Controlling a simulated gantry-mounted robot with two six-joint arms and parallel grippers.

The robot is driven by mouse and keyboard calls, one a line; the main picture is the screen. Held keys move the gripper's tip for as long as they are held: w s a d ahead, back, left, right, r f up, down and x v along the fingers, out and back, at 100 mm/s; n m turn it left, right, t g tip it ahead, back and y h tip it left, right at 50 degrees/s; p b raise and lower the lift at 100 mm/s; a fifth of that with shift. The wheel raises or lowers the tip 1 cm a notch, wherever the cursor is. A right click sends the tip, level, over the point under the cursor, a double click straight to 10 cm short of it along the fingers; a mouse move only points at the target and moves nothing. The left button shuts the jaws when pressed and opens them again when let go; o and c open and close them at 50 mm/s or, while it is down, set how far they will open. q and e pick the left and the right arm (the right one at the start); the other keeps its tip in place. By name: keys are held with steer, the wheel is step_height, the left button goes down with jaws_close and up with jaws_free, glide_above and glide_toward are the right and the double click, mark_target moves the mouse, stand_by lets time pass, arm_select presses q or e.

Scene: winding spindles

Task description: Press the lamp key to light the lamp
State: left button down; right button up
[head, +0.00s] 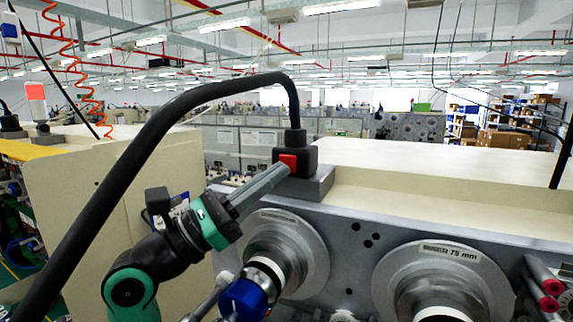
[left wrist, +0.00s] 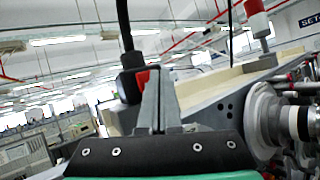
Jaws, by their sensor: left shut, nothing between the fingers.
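The red key (head: 289,162) sits on the front of a black box on a grey block, at the edge of the machine. My left gripper (head: 284,168) is shut and empty, its long grey fingers reaching to the key; the tips touch it or sit very close. In the left wrist view, the fingers (left wrist: 157,88) largely cover the red key (left wrist: 143,76). A red and white lamp (head: 36,101) stands at the far left in the head view. A red and white lamp (left wrist: 257,20) also shows in the left wrist view. I cannot tell whether either is lit. My right gripper is out of view.
A thick black cable (head: 210,92) arches from the box across to the lower left. Large spindle discs (head: 440,268) line the machine front below the key, with a blue-capped part (head: 243,300) close under my left arm. The cream machine top (head: 430,165) is bare.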

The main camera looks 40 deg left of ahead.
arm_select(q)
steer(key=shift+w, duration=0.15)
steer(key=shift+w+a, duration=0.1)
steer(key=shift+w, duration=0.2)
steer(key=shift+w+a, duration=0.15)
steer(key=shift+w, duration=0.25)
stand_by(0.9)
steer(key=shift+s, duration=0.1)
steer(key=shift+s+d, duration=0.25)
steer(key=shift+s, duration=0.5)
steer(key=shift+s+d, duration=0.25)
steer(key=shift+s, duration=0.55)
steer(key=shift+s+d, duration=0.3)
steer(key=shift+s, duration=0.45)
steer(key=shift+s+d, duration=0.25)
steer(key=shift+s, duration=0.55)
